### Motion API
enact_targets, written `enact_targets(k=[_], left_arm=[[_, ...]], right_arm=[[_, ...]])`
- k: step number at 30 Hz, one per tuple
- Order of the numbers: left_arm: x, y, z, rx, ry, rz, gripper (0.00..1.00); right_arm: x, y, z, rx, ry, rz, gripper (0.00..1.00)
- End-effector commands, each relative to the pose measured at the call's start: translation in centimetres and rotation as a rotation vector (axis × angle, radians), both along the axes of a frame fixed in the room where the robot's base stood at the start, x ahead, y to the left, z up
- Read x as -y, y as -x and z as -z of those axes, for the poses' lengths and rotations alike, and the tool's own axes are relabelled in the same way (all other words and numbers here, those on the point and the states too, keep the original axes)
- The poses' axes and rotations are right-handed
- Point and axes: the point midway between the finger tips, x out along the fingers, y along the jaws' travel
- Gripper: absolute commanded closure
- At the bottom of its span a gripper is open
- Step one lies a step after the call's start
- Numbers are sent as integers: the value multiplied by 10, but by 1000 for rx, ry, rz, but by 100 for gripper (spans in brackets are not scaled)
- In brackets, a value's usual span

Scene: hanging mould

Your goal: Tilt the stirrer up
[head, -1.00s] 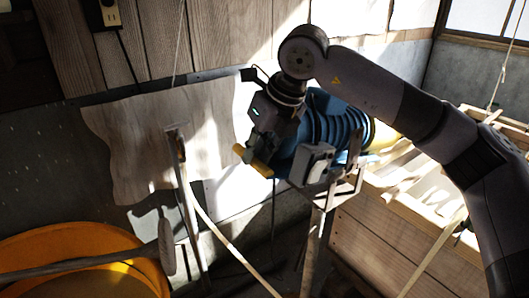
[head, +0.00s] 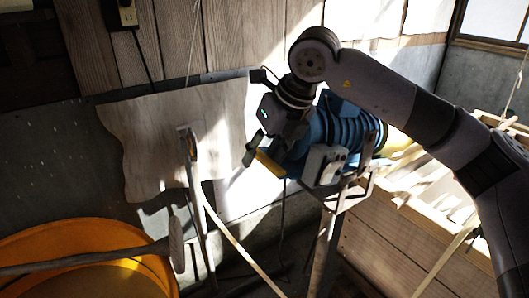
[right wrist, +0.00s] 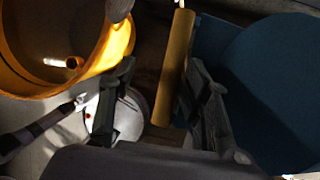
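A blue ribbed motor unit (head: 345,128), seemingly the stirrer, sits on a metal stand with a grey box on its side. It also shows as a dark blue shape in the right wrist view (right wrist: 275,85). A yellow handle bar (head: 268,163) sticks out at its near left end. My right gripper (right wrist: 160,100) is at this handle. In the right wrist view its two fingers stand apart, with the yellow handle (right wrist: 178,62) between them, nearer the right finger. A clear gap shows on the left. My left gripper is not in view.
An orange tub (head: 75,235) stands at lower left, with a long grey rod (head: 80,260) over it. A thin post and a pale cord stand between tub and motor. A wooden slatted crate (head: 385,245) is at the right. A pale sheet hangs behind.

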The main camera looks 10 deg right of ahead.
Motion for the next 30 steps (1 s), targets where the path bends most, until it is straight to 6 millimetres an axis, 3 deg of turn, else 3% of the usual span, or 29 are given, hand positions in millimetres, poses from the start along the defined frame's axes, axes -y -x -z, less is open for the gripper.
enact_targets(k=[1,5,18,24,30], left_arm=[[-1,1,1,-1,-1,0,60],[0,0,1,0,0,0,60],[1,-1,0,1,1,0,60],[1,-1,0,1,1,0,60],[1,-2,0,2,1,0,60]], right_arm=[[-1,7,12,-33,16,-16,62],[3,11,-3,-28,14,-15,62],[24,39,-93,2,1,-10,62],[29,44,-108,3,0,-6,62],[30,44,-110,3,-1,-4,62]])
